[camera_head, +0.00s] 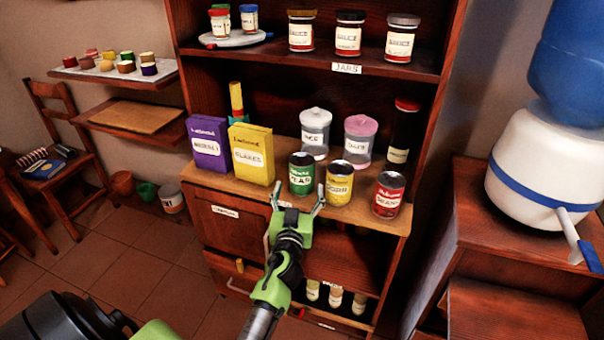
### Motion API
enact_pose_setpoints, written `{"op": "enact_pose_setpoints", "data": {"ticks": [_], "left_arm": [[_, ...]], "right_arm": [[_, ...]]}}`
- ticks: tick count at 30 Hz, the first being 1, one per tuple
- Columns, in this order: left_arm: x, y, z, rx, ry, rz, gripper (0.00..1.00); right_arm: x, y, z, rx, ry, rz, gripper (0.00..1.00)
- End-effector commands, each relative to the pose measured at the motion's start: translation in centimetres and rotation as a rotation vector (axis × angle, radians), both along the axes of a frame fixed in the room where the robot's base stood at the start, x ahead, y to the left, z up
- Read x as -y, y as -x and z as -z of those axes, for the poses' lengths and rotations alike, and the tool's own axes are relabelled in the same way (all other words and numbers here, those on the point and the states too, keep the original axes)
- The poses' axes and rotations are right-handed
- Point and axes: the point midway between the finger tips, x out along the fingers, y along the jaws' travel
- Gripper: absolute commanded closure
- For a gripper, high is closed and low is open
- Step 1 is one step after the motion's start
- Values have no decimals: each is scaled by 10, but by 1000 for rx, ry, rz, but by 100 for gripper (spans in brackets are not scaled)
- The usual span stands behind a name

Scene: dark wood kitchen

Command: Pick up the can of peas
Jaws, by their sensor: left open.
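The can of peas (301,173), dark green with a white label, stands upright at the front of the middle shelf board (232,186) of a dark wood cabinet. My left gripper (297,194) is open and empty. Its two fingertips appear just in front of the can's lower part, one toward each side of it. I cannot tell how much gap is left between fingers and can. My right gripper is not in view.
A yellow can (339,184) stands close right of the peas, then a red can (388,195). A yellow flakes box (252,155) and a purple box (208,143) stand left. Lidded jars (315,133) stand behind. A water dispenser (545,165) is at right.

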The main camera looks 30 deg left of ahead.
Motion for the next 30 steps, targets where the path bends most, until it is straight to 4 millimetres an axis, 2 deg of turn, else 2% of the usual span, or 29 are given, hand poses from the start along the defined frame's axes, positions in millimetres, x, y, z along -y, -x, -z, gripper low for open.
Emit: {"op": "enact_pose_setpoints", "data": {"ticks": [3, 11, 18, 22, 29, 30], "left_arm": [[-9, -18, -1, 0, -1, 0, 30], [-19, -36, 0, 0, 0, -1, 30], [-35, -68, 0, 0, -1, -1, 30], [-39, -76, 1, -1, 0, -1, 30], [-40, -76, 1, 0, 1, -1, 30], [-39, -76, 1, 0, 1, -1, 40]], "right_arm": [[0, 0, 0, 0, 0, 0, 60], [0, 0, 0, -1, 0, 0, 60], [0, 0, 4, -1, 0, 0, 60], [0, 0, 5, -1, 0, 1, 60], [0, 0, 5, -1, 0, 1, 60], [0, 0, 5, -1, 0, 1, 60]]}}
